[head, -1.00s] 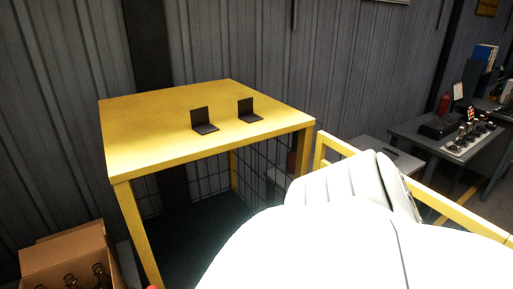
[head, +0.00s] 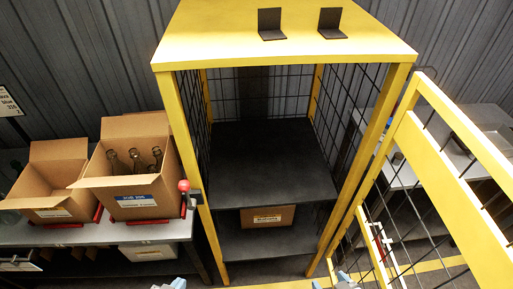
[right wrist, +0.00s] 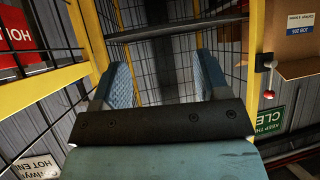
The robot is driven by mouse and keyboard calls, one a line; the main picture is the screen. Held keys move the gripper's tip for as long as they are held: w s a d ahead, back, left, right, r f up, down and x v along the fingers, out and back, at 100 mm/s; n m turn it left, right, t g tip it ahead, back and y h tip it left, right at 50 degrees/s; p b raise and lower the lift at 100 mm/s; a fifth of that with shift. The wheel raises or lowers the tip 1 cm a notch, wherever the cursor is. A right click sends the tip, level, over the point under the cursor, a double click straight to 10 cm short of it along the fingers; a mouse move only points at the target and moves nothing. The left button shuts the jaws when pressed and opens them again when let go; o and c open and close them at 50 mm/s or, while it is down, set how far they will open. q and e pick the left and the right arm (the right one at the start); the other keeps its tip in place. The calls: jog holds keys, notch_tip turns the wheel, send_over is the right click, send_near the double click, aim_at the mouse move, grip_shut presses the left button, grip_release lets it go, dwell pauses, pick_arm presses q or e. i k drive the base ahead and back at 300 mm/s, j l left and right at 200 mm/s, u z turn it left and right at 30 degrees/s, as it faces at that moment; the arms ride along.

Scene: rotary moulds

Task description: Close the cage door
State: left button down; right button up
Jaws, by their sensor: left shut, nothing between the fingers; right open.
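The cage (head: 285,47) is a yellow frame with black mesh walls and dark shelves, in the middle of the head view. Its front is open. The cage door (head: 455,170), a yellow frame with black mesh, stands swung out at the right. My left gripper (head: 170,284) only just shows at the bottom edge; it is shut and empty, apart from the door. My right gripper (head: 345,281) also shows only its tips at the bottom edge, left of the door's lower part. In the right wrist view its two blue fingers (right wrist: 165,75) are apart with nothing between them.
A red knob (head: 184,186) sits by the cage's left front post. Cardboard boxes, one with bottles (head: 127,185), stand on a bench at the left. A small box (head: 267,217) lies on the lower shelf. A grey table (head: 480,135) is behind the door.

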aim_at(488, 255)
jog(key=z, duration=0.15)
jog(key=k+l+z, duration=0.3)
jog(key=k+l, duration=0.3)
jog(key=k+l+z, duration=0.1)
jog(key=k+l, duration=0.15)
jog(key=i+l, duration=0.05)
jog(key=l, duration=0.1)
